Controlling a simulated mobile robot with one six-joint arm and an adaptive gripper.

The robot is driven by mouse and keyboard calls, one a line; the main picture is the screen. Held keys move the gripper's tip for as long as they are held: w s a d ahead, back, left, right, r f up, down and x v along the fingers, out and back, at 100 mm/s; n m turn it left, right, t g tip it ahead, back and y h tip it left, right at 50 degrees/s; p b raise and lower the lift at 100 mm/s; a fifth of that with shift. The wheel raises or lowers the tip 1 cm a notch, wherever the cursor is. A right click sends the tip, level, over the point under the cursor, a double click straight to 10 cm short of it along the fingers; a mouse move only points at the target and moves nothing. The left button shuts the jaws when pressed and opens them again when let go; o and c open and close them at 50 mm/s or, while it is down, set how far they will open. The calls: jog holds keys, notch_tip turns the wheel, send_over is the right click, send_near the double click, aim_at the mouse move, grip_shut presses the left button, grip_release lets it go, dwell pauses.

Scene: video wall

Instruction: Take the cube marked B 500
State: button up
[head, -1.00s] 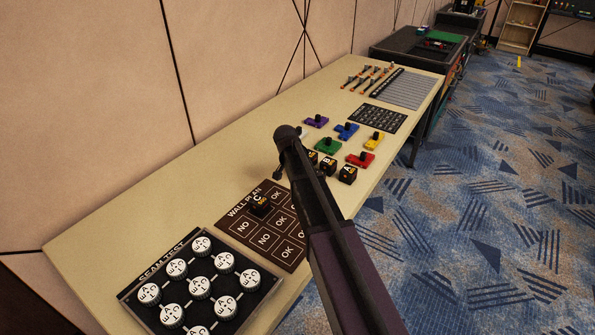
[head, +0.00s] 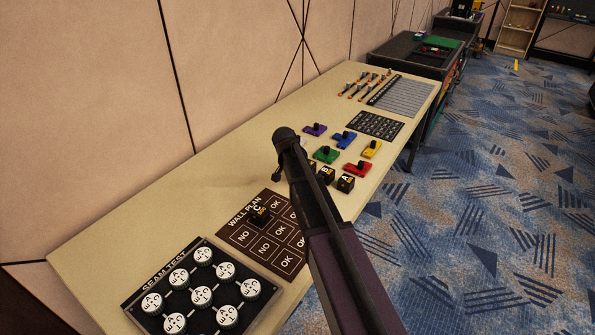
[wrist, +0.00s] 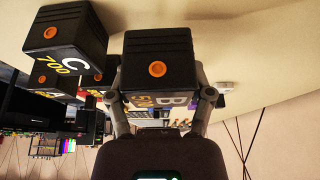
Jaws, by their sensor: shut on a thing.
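In the wrist view my gripper (wrist: 163,103) is shut on a black cube (wrist: 157,48) with an orange round spot. Its lettered side is foreshortened; a B seems to show, but the number is unreadable. A black cube marked C 700 (wrist: 66,40) is to its left, apart from the fingers. A cube marked B (head: 327,174) and a cube marked A (head: 345,184) sit on the table by the arm. A cube marked C (head: 260,214) is on the wall plan board.
The long table (head: 190,190) runs along the panelled wall. The wall plan board (head: 243,236) and seam test board (head: 157,290) lie at the near end. Coloured blocks with black knobs, including a red one (head: 357,168), stand beyond the cubes. Carpeted floor is open on the right.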

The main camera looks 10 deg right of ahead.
jog(key=shift+r+p, duration=2.85)
jog(key=shift+r, duration=0.4)
jog(key=shift+r, duration=0.15)
